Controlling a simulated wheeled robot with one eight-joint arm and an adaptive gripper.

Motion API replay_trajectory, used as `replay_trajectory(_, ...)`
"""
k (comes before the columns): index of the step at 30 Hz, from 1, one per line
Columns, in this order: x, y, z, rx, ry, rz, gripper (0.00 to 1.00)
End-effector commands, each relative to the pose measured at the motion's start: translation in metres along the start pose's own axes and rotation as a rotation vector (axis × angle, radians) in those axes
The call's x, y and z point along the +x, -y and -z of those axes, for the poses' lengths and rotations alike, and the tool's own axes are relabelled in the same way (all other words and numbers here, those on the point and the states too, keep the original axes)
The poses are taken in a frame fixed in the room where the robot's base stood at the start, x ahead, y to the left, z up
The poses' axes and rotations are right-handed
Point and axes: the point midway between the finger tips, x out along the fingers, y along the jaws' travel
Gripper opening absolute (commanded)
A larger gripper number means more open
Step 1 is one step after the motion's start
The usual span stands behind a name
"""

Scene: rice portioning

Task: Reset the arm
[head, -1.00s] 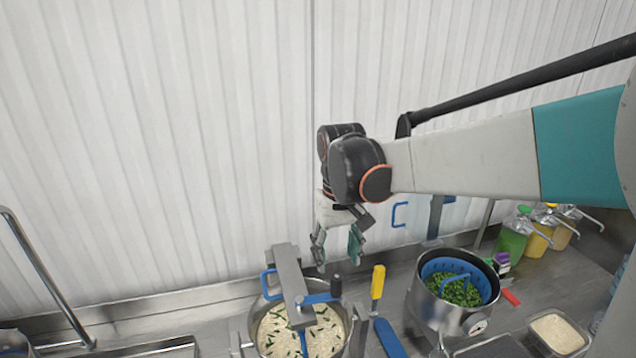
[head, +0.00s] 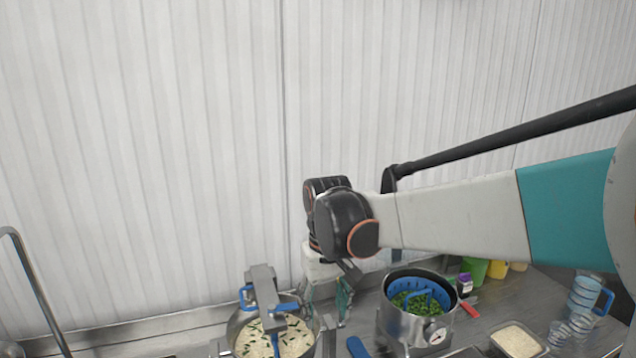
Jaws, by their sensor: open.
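My gripper (head: 327,308) hangs pointing down from the arm, its two green-padded fingers apart and nothing seen between them. It appears between the two pots, just right of the rice pot in the picture. The rice pot (head: 237,322) at the bottom holds white rice with green bits, and a grey bar with blue parts crosses its top. My arm reaches in from the right edge. It covers part of the counter's back right.
A steel pot (head: 405,330) with a gauge and a blue basket of greens stands right of the gripper. Farther right are a tray of rice (head: 517,342), a clear blue-handled jug (head: 583,296) and a red-handled item (head: 470,310). A white ribbed wall (head: 200,130) is behind.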

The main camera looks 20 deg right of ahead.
Motion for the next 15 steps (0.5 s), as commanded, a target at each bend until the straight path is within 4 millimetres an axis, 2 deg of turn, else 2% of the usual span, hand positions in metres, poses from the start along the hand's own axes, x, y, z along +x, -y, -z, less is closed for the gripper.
replay_trajectory(11,0.026,0.000,-0.026,-0.001,-0.085,0.000,0.53)
replay_trajectory(15,0.042,0.000,-0.040,-0.001,-0.134,0.000,0.53)
